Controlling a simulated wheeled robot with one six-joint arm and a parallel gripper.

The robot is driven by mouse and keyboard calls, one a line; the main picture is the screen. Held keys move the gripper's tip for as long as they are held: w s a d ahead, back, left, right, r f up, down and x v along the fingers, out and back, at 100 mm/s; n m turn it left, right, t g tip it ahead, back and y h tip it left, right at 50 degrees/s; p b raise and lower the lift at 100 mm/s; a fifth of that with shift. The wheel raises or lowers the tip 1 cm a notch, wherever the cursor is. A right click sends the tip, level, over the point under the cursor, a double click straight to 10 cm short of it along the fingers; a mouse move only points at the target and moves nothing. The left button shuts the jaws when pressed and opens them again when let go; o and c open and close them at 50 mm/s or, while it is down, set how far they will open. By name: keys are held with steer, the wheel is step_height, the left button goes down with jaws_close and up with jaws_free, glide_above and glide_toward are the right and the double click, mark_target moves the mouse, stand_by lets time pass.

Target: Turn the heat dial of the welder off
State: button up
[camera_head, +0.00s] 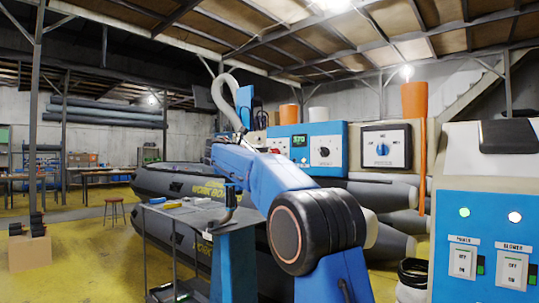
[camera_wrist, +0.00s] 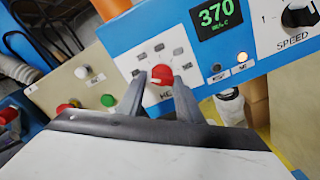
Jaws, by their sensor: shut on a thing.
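The heat dial (camera_wrist: 162,75) is a round red knob with a white pointer, on a white plate of the welder's blue panel (camera_wrist: 205,60). Several small dark labels ring it, too blurred to read, and its "HEAT" lettering is partly covered. The green display (camera_wrist: 216,17) beside it reads 370 DEG C; it also shows in the head view (camera_head: 299,140). My gripper (camera_wrist: 160,77) has one dark finger on each side of the dial and is shut on it. In the head view my blue arm reaches the panel and hides the dial.
A black SPEED dial (camera_wrist: 299,13) and a lit lamp (camera_wrist: 242,57) are on the same panel. A beige box (camera_wrist: 80,90) with red and green buttons is at left. In the head view a boat (camera_head: 175,185) and a tool cart (camera_head: 190,215) stand left of my arm.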

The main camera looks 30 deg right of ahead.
steer(key=n, duration=0.8)
steer(key=shift+s+f+n, duration=0.1)
steer(key=shift+f+n, duration=0.15)
steer(key=shift+n, duration=0.15)
stand_by(0.4)
steer(key=o, duration=1)
steer(key=shift+o, duration=0.2)
steer(key=v, duration=1.7)
steer(key=shift+a, duration=0.2)
steer(key=shift+s+r, duration=0.1)
